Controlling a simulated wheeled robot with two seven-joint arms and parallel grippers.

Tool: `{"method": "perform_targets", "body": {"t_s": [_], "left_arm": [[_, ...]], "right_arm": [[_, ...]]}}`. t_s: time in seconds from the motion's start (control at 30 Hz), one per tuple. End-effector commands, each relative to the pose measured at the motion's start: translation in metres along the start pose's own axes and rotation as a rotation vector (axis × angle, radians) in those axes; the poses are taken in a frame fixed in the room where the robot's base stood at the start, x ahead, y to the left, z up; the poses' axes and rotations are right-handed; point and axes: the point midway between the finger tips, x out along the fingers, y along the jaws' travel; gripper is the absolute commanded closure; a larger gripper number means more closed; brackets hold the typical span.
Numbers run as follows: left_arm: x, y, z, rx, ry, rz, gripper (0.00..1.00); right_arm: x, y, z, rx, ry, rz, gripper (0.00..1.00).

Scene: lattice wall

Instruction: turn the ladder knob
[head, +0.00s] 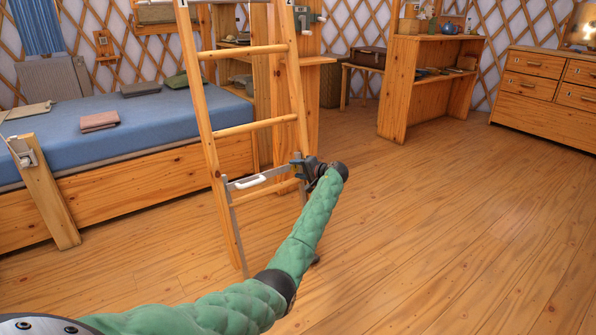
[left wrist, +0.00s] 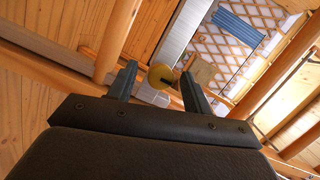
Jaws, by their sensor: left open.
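The wooden ladder (head: 210,135) stands upright in the middle of the head view. A metal bar with a white handle (head: 250,182) crosses it low down. My left gripper (head: 300,170) is at the bar's right end, by the ladder's right rail. I cannot tell whether either finger touches the knob. The knob is not discernible in the head view, where the gripper covers that spot. My right gripper is not in view.
A bed with a blue mattress (head: 140,117) stands behind the ladder at left. A wooden plank (head: 50,195) leans at the bed's near side. A shelf unit (head: 400,85) and a drawer chest (head: 545,120) stand at back right. The floor (head: 430,230) at right is clear.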

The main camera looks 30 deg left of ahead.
Motion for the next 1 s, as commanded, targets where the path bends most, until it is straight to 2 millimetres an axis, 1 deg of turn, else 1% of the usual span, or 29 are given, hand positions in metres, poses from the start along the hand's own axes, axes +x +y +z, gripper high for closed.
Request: {"method": "perform_targets", "body": {"t_s": [0.17, 0.27, 0.37, 0.6, 0.7, 0.8, 1.0], "left_arm": [[-0.004, -0.001, -0.001, 0.000, 0.001, 0.000, 0.50], [-0.013, -0.002, -0.001, 0.000, 0.002, 0.000, 0.50], [-0.025, -0.002, -0.001, 0.000, 0.001, 0.000, 0.50], [-0.062, -0.001, 0.000, 0.000, 0.001, 0.000, 0.50], [-0.073, -0.001, 0.000, 0.000, 0.001, 0.000, 0.50], [-0.078, 0.000, 0.000, 0.000, 0.000, 0.000, 0.50], [-0.078, 0.001, 0.000, 0.000, -0.001, 0.000, 0.50]], "right_arm": [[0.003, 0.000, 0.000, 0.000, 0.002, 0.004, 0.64], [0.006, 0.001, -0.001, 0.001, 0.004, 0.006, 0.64], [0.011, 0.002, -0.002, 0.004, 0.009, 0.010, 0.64], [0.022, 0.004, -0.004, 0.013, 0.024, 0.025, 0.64], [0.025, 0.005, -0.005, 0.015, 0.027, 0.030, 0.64], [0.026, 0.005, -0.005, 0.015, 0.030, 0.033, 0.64], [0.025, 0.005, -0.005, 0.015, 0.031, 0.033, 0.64]]}}
